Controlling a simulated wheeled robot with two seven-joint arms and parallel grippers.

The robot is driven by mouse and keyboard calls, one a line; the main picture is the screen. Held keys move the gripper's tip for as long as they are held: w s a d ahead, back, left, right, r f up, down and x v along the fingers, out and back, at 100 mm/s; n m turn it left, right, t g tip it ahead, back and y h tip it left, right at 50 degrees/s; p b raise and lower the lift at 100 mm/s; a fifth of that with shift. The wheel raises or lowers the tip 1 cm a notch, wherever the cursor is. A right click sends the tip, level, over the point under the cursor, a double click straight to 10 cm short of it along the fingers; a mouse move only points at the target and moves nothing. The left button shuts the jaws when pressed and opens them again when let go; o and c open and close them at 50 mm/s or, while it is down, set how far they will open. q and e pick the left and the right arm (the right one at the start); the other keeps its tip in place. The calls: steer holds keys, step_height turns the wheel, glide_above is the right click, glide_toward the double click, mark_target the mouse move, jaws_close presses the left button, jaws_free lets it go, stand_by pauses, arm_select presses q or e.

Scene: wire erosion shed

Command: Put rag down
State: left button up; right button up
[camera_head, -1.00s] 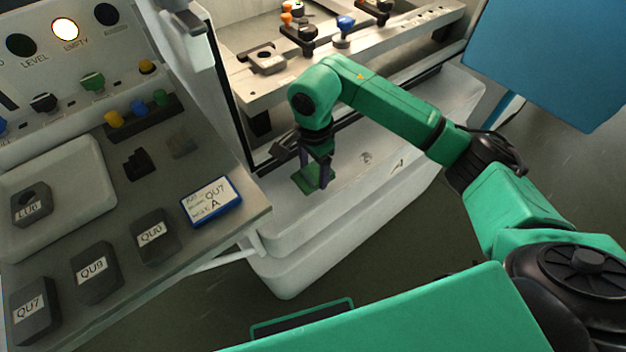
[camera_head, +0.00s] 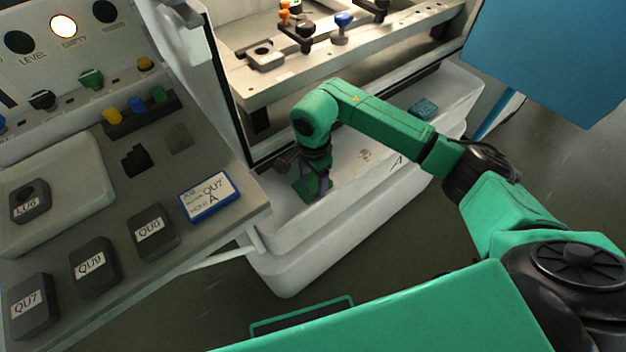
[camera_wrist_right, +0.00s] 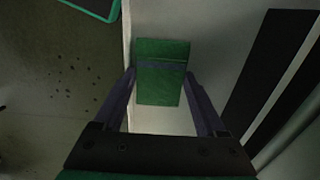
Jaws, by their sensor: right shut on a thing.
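The rag is a green folded pad (camera_head: 308,187) held low at the left part of the white machine's front ledge (camera_head: 345,185). My right gripper (camera_head: 318,188) points down over that ledge and is shut on the rag. In the right wrist view the green rag (camera_wrist_right: 162,72) sits between the two fingertips (camera_wrist_right: 162,80), above or against the pale surface. I cannot tell whether it touches the ledge. My left gripper is not in view.
A teal block (camera_head: 423,108) lies on the ledge further right. The grey bench (camera_head: 215,165) on the left carries several labelled dark blocks and a blue-edged card (camera_head: 209,196). A blue panel (camera_head: 560,60) stands at the upper right. The machine bed (camera_head: 262,85) is behind my arm.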

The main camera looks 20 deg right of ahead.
mark_target(312, 182)
steer(key=o, duration=0.9)
steer(key=shift+s+f, duration=0.35)
steer(key=shift+f, duration=0.25)
steer(key=o, duration=0.3)
steer(key=shift+o, duration=0.2)
steer(key=shift+w+f, duration=0.1)
steer(key=shift+w+r+p, duration=0.1)
steer(key=shift+r+p, duration=0.75)
steer(key=shift+r, duration=0.1)
step_height(312, 182, up, 12)
steer(key=b, duration=0.2)
steer(key=shift+w+f, duration=0.15)
steer(key=shift+w, duration=0.05)
steer(key=shift+s, duration=0.1)
